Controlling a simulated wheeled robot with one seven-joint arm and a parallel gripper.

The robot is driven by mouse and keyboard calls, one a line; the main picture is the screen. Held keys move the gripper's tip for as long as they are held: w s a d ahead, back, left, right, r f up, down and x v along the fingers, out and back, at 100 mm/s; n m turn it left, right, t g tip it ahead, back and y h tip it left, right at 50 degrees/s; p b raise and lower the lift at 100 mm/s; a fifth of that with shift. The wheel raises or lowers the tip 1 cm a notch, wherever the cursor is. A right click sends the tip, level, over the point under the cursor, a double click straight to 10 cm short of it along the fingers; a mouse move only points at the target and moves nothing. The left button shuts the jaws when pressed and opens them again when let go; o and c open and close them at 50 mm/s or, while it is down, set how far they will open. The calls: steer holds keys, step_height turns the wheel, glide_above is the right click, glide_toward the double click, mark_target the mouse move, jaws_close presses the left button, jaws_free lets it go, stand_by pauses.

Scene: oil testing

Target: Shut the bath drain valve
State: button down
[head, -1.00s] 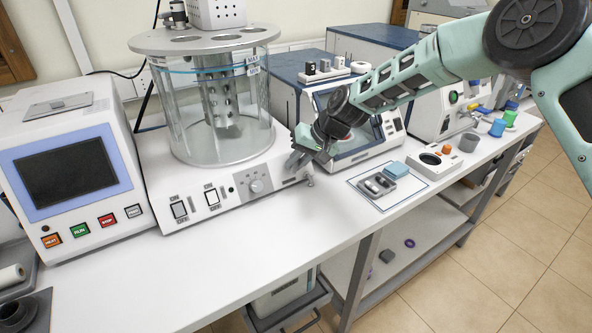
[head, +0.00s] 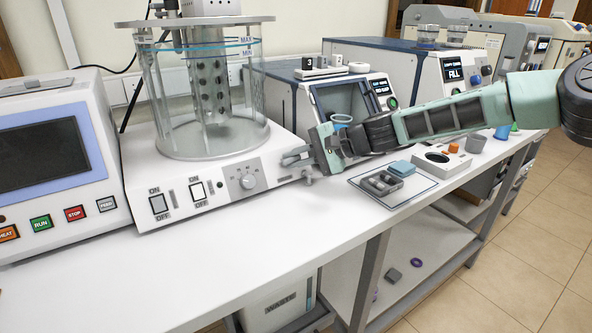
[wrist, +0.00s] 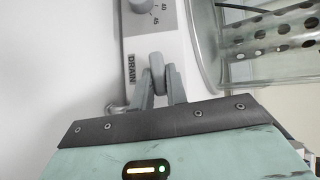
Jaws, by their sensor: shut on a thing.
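The glass water bath (head: 208,95) stands on a white base with ON/OFF switches and a dial. A grey drain valve handle (wrist: 157,62) sits beside the DRAIN label (wrist: 131,70) on the base, near its right end. My gripper (wrist: 160,88) is shut on this handle, one finger on each side of it. In the head view my gripper (head: 293,157) reaches in from the right to the base front, and its fingers partly hide the handle. A small drain spout (head: 308,178) shows just below the fingers and also in the wrist view (wrist: 115,108).
A screen unit (head: 55,150) stands to the left. A waste bin (head: 280,303) is under the bench. The bench front is clear.

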steer(key=shift+f+m+y+b, duration=0.15)
steer(key=shift+m+y+b, duration=0.15)
steer(key=shift+m+b, duration=0.25)
steer(key=c, duration=1.4)
jaws_free()
steer(key=b+v, duration=0.1)
steer(key=v, duration=1.6)
steer(key=shift+s+d, duration=0.25)
